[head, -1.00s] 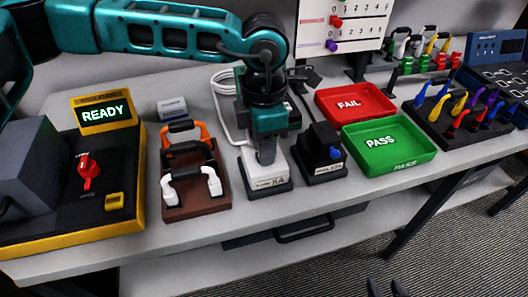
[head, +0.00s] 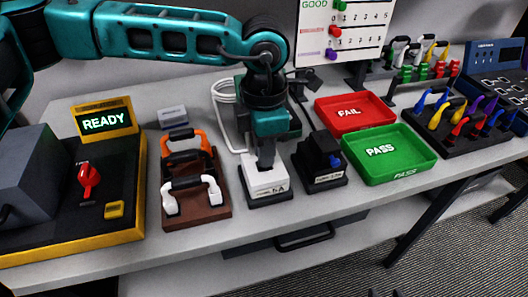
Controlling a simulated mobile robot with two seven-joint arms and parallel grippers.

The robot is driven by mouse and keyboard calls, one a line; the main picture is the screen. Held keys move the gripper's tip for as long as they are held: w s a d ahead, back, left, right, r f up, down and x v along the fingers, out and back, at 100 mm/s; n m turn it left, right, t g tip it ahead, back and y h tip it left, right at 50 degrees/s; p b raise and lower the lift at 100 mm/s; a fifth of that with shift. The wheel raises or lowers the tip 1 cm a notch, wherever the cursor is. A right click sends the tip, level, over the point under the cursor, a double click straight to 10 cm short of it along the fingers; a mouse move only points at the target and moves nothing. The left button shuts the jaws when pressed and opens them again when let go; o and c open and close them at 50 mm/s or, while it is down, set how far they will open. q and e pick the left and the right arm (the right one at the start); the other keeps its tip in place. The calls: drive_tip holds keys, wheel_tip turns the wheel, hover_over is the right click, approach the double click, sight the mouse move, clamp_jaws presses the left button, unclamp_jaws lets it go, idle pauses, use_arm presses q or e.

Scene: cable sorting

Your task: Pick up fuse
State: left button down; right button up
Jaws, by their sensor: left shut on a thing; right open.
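My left gripper (head: 265,163) points straight down at the white fuse holder (head: 265,184), which has a 5A label and a black base. The gripper is shut at the top of this holder. The fuse between its fingers is too small and covered to make out. I cannot tell whether it is clear of the holder. Only the dark fingertips of my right gripper (head: 384,293) show at the bottom edge, apart and empty, in front of the bench.
A black holder (head: 324,178) with a blue part stands close to the right. The brown rack (head: 197,217) with orange, black and white handled leads is close to the left. Red FAIL (head: 353,124) and green PASS (head: 402,171) trays lie farther right. A READY tester (head: 125,235) stands at left.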

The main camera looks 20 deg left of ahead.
use_arm(q)
wheel_tip(320, 180, up, 22)
drive_tip(key=p, duration=0.3)
idle(0.4)
drive_tip(key=shift+w+f, duration=0.1)
